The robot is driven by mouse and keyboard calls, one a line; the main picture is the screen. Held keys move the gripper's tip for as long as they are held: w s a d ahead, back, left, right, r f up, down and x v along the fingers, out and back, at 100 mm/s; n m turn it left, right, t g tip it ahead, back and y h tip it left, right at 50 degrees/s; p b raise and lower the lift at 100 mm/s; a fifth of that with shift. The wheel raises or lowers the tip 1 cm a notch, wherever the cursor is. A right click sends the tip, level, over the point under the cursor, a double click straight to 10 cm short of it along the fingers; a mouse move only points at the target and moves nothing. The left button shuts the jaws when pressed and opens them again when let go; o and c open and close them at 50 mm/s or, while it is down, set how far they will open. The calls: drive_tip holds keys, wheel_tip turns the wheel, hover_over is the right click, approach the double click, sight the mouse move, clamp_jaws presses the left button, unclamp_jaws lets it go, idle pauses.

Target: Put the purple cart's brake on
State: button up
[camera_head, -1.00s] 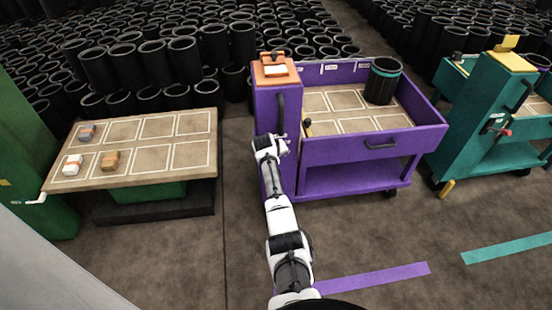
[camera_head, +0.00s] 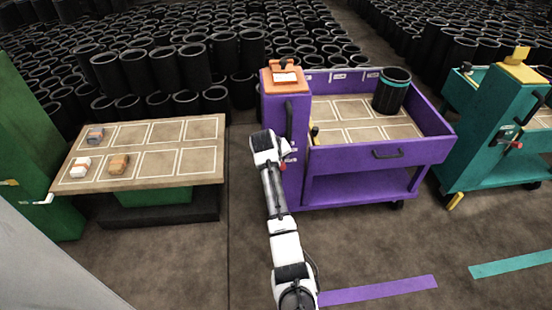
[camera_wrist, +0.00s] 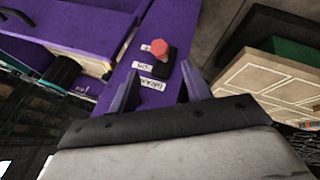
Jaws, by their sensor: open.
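The purple cart (camera_head: 375,155) stands at centre right in the head view. Its brake lever has a red knob (camera_wrist: 159,47) on a black base (camera_wrist: 165,66), mounted on a purple panel with white labels beside it. One label seems to read ON and another BRAKE. Which setting the lever is at, I cannot tell. My gripper (camera_wrist: 159,71) is open, its two fingertips apart on either side of the lever's base in the wrist view, with nothing held. In the head view my gripper (camera_head: 270,150) is at the cart's left column, and its fingers are mostly hidden.
A green-based table (camera_head: 190,150) with small blocks stands left. A teal cart (camera_head: 480,125) with its own red knob (camera_head: 517,145) stands right. A black rubber sleeve (camera_head: 390,92) is in the purple cart's tray. Open floor lies in front, with purple and teal stripes.

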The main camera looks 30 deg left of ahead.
drive_tip(key=shift+v, duration=1.5)
